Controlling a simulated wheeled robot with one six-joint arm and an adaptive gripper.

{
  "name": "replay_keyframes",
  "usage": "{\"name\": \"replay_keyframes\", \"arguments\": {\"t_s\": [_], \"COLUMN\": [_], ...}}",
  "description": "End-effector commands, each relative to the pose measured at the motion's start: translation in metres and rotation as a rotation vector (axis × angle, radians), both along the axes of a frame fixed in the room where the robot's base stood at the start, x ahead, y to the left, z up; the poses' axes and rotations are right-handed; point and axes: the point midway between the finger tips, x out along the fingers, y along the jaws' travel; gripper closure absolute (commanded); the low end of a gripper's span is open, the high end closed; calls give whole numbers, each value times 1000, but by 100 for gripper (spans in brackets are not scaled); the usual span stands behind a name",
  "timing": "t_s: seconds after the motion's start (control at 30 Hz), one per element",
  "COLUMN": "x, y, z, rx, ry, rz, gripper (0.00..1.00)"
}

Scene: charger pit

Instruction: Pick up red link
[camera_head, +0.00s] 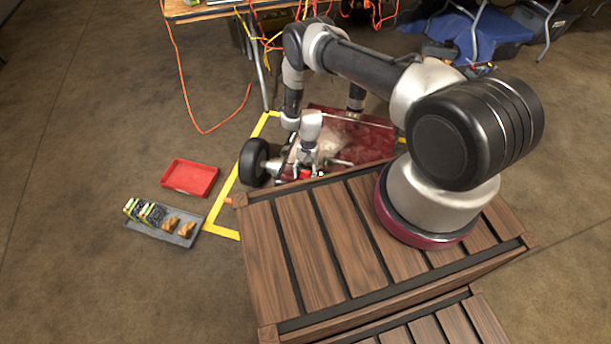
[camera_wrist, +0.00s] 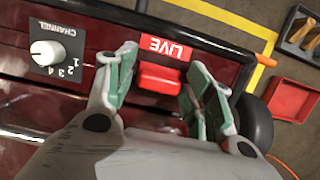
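The red link (camera_wrist: 160,78) is a small red block seated on the dark red machine, just below a red LIVE label (camera_wrist: 163,47). In the head view the red link (camera_head: 306,173) shows as a small red spot at my gripper's tip. My gripper (camera_wrist: 162,75) is open, with one green-padded finger on each side of the link and narrow gaps beside it. In the head view my gripper (camera_head: 305,168) points down at the near edge of the machine (camera_head: 365,140). Whether a pad touches the link is hard to tell.
A white channel knob (camera_wrist: 46,52) sits left of the link. A black wheel (camera_head: 254,162) is beside the machine. An empty red tray (camera_head: 190,178) and a grey tray (camera_head: 152,232) with several parts lie on the floor at left. Yellow tape (camera_head: 222,205) marks the floor.

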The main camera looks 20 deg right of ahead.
Motion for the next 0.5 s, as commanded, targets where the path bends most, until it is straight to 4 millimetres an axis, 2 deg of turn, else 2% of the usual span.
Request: {"name": "replay_keyframes", "arguments": {"t_s": [0.03,0.13,0.5], "x": [0,0,1], "y": [0,0,0], "z": [0,0,6], "rx": [0,0,0], "ry": [0,0,-1], "rz": [0,0,0], "gripper": [63,80,80]}}
